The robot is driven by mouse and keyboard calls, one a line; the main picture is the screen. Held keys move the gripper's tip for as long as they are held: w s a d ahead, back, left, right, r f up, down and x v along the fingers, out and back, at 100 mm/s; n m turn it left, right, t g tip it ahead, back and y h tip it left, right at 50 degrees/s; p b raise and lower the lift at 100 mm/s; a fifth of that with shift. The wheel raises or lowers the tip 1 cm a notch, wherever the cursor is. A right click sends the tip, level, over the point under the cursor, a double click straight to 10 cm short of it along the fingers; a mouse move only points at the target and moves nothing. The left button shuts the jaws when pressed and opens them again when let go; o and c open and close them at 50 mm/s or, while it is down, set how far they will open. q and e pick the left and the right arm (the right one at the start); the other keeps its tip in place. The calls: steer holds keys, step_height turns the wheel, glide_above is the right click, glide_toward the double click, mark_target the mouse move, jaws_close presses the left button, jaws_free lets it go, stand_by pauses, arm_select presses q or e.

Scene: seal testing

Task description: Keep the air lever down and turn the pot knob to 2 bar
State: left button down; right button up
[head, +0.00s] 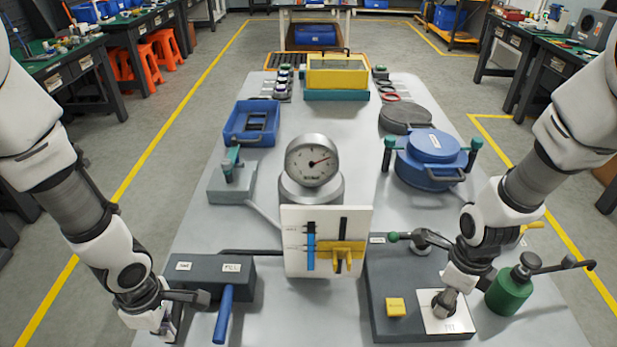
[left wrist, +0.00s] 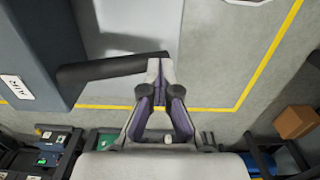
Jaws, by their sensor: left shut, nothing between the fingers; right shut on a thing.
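A grey valve box (head: 205,270) at the front left carries a dark lever (head: 187,296) and a blue lever (head: 223,315). My left gripper (head: 168,322) is shut and empty at the dark lever. In the left wrist view its fingertips (left wrist: 160,64) meet the end of the dark lever (left wrist: 112,70); whether they press on it is unclear. My right gripper (head: 447,296) is shut on the pot knob (head: 444,308) over a pale plate, which it partly hides. The pressure gauge (head: 313,161) stands in the middle, its needle pointing to the upper right; its numbers are too small to read.
A white panel (head: 325,215) with a blue column and yellow slider stands before the gauge. A yellow block (head: 396,307) sits beside the knob plate. A green bottle (head: 509,290) stands right of my right gripper. A blue pot (head: 431,160) and blue tray (head: 252,122) are further back.

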steer(key=n, duration=1.1)
steer(key=shift+s+f+n, duration=0.1)
steer(key=shift+n, duration=0.3)
steer(key=n, duration=0.4)
steer(key=o, duration=1.5)
